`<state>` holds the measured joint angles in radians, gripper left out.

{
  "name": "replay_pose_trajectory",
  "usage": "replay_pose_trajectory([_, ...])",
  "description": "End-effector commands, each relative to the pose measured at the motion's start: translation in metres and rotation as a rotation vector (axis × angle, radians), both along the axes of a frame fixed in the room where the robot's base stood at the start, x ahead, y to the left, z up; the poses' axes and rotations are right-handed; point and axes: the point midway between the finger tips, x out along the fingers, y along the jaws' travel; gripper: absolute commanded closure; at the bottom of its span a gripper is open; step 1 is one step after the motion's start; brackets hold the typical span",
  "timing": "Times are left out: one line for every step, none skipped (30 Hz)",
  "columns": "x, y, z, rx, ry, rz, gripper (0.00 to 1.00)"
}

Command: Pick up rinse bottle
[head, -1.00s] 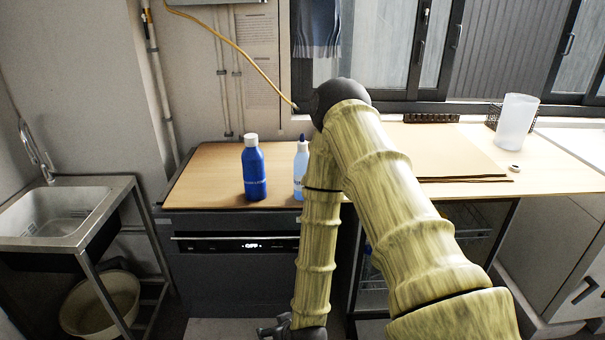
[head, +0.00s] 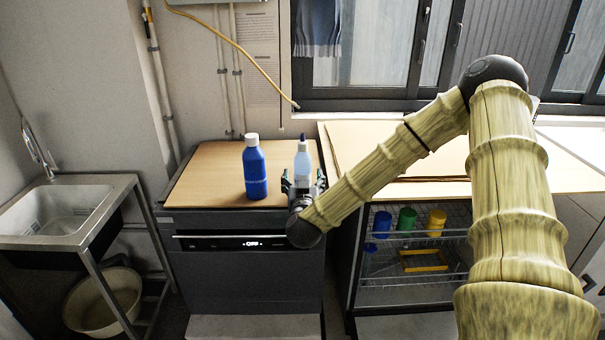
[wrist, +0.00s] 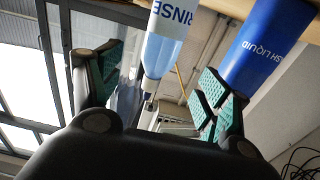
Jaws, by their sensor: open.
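The rinse bottle (head: 303,165) is pale and translucent with a dark blue nozzle tip. It stands upright on the wooden top of the dark oven-like unit. In the wrist view the bottle (wrist: 164,45), marked RINSE, shows between my two green-padded fingers, with space on both sides. My gripper (head: 303,187) is open at the front of the bottle, low on its body, and the fingers (wrist: 158,88) look apart from it. The bottle's lower part is hidden behind my gripper in the head view.
A larger blue bottle with a white cap (head: 254,170) stands just left of the rinse bottle; it also shows close to my right-hand finger in the wrist view (wrist: 264,45). A sink (head: 62,212) is at the left. A rack with coloured cups (head: 407,219) stands to the right.

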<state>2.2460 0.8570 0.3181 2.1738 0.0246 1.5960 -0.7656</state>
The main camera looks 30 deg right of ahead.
Motion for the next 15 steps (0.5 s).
replay_pose_trajectory([0.006,-0.005,0.001,-0.001,-0.001,-0.003,0.23])
replay_pose_trajectory([0.009,-0.007,0.002,-0.001,-0.001,-0.003,0.23])
replay_pose_trajectory([0.014,-0.01,0.002,-0.001,-0.001,-0.002,0.23])
replay_pose_trajectory([0.018,-0.012,0.001,0.001,-0.001,-0.002,0.23])
replay_pose_trajectory([0.021,-0.014,0.001,0.001,-0.001,-0.002,0.23])
replay_pose_trajectory([0.026,-0.017,0.001,0.001,-0.001,-0.002,0.23])
replay_pose_trajectory([0.029,-0.019,0.001,0.001,0.0,-0.001,0.23])
replay_pose_trajectory([0.032,-0.02,0.001,0.001,0.0,0.0,0.23])
replay_pose_trajectory([0.035,-0.022,0.001,0.001,-0.001,0.0,0.23])
replay_pose_trajectory([0.036,-0.023,0.001,0.001,-0.001,0.0,0.23])
replay_pose_trajectory([0.038,-0.024,0.001,0.001,-0.001,0.0,0.23])
replay_pose_trajectory([0.039,-0.025,0.0,0.001,0.001,0.001,0.23])
replay_pose_trajectory([0.04,-0.025,0.0,0.001,0.001,0.001,0.23])
replay_pose_trajectory([0.041,-0.026,0.0,0.001,0.001,0.002,0.23])
replay_pose_trajectory([0.043,-0.027,0.001,0.001,0.002,0.001,0.23])
